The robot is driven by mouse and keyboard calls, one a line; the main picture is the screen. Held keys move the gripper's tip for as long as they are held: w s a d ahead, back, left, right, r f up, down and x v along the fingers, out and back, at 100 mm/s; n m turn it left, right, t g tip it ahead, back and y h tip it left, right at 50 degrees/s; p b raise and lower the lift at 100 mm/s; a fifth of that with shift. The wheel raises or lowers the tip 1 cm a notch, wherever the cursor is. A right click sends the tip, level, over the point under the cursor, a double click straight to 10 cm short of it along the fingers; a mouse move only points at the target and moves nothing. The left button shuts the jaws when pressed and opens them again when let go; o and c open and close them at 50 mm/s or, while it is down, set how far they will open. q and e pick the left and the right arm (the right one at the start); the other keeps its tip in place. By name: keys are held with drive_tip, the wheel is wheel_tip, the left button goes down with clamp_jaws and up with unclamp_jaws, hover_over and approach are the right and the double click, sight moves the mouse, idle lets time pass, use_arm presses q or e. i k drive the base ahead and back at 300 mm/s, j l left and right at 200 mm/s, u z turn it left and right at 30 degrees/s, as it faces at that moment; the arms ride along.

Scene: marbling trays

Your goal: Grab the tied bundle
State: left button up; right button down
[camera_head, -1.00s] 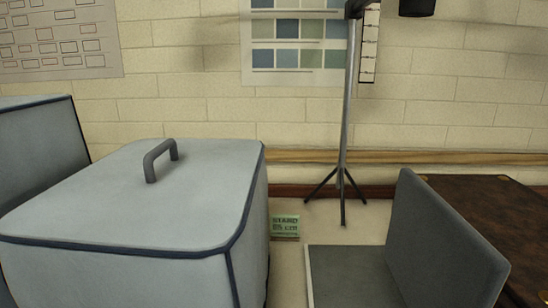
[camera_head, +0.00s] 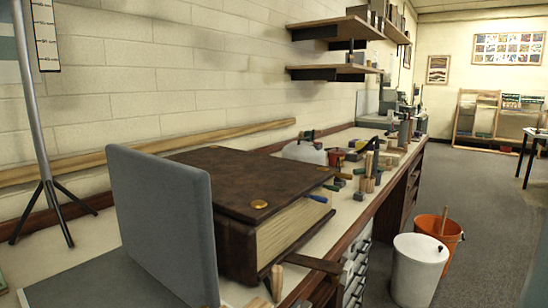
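I cannot make out a tied bundle for certain in the head view. A small upright cluster of wooden handles or sticks (camera_head: 368,172) stands on the long bench past the big brown book; whether it is tied is too small to tell. Neither of my grippers is in view.
The bench (camera_head: 341,215) runs along the wall, with the large brown book (camera_head: 225,180) and a grey upright panel (camera_head: 165,225) nearest me. Tools crowd its far part. A white bin (camera_head: 418,270) and an orange bucket (camera_head: 440,230) stand on the floor (camera_head: 478,205), which is open at right.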

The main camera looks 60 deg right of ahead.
sight(382, 158)
drive_tip(key=l+z, duration=0.1)
drive_tip(key=z, duration=3.3)
drive_tip(key=i+l, duration=0.1)
drive_tip(key=i, duration=4.2)
drive_tip(key=i+l+u, duration=0.1)
drive_tip(key=u, duration=0.4)
drive_tip(key=i+l+u, duration=0.15)
drive_tip(key=u, duration=0.35)
drive_tip(key=i+l+u, duration=0.1)
drive_tip(key=u, duration=0.4)
drive_tip(key=l+u, duration=0.25)
drive_tip(key=u, duration=0.25)
drive_tip(key=i+l, duration=0.05)
